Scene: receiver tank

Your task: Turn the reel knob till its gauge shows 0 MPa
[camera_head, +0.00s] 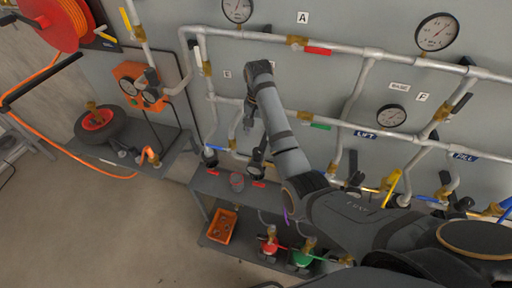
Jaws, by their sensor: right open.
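An orange regulator panel (128,71) stands at the left, below the red reel. Two small round dials show on it, a left gauge (128,87) and a right gauge (150,95); their readings are too small to tell. A dark knob-like part (152,76) sits at the panel's right edge, but I cannot tell for sure that it is the reel knob. My right gripper (248,120) hangs in front of the grey wall, well to the right of the panel and apart from it. It is open and seems empty. My left gripper is not in view.
The hose reel (62,25) is at the upper left, with an orange hose running down. White pipes (290,115) with valves and large gauges (436,33) cover the wall. A shelf (215,185) holds an orange tray (222,226). The floor (100,230) at left is mostly clear.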

